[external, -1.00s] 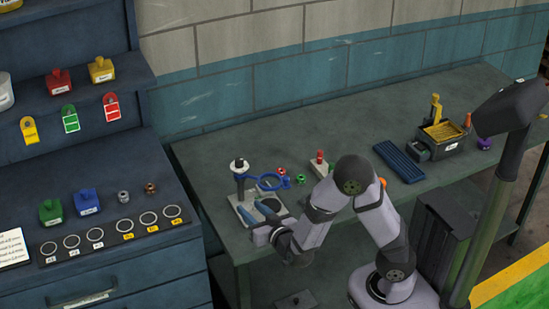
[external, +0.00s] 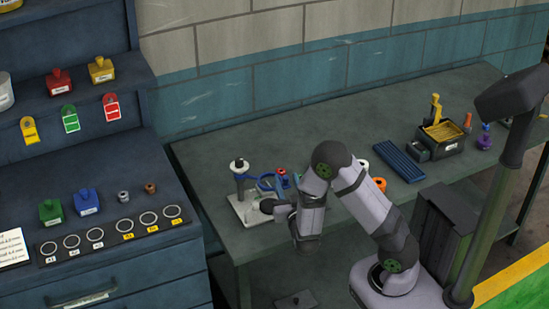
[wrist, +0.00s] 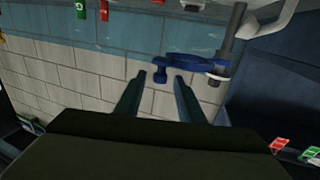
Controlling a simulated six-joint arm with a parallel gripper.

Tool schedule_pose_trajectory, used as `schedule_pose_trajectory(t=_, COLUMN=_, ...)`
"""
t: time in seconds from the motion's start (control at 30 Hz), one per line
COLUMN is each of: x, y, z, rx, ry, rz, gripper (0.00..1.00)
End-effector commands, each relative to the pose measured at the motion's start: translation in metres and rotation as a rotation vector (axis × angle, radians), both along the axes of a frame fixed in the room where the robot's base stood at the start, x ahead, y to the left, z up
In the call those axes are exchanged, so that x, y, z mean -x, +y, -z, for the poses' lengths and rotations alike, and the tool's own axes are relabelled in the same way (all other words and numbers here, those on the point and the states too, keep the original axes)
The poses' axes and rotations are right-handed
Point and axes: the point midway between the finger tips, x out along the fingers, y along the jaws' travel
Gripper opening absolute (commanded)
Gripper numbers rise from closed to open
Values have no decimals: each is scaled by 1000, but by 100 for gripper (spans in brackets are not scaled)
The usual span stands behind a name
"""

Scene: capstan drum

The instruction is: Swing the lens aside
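The blue lens ring (external: 266,183) is on an arm from an upright post (external: 240,180) on a pale base (external: 246,213). My arm hides its right part in the external view. My gripper (external: 267,206) is low in front of the ring, over the base's right side. In the wrist view the blue lens holder (wrist: 195,62) shows edge-on, joined to the grey post (wrist: 234,35), with a small blue knob (wrist: 160,76). My gripper (wrist: 160,74) is open there, the knob lined up between its fingertips. I see no clear contact.
Small red and green parts (external: 283,176) lie behind the ring, close to my arm. A blue ribbed tray (external: 399,161) and a dark bin (external: 441,134) stand farther right. The blue cabinet (external: 100,225) is at the left. The bench behind the post is clear.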

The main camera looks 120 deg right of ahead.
Motion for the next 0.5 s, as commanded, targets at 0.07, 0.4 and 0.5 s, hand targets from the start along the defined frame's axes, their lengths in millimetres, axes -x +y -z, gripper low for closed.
schedule_pose_trajectory(t=0.07, x=4, y=-9, z=-2, rx=-1, ry=1, rz=5, gripper=35)
schedule_pose_trajectory(t=0.4, x=14, y=-49, z=-2, rx=-1, ry=0, rz=2, gripper=35)
schedule_pose_trajectory(t=0.5, x=16, y=-55, z=-1, rx=-1, ry=1, rz=1, gripper=35)
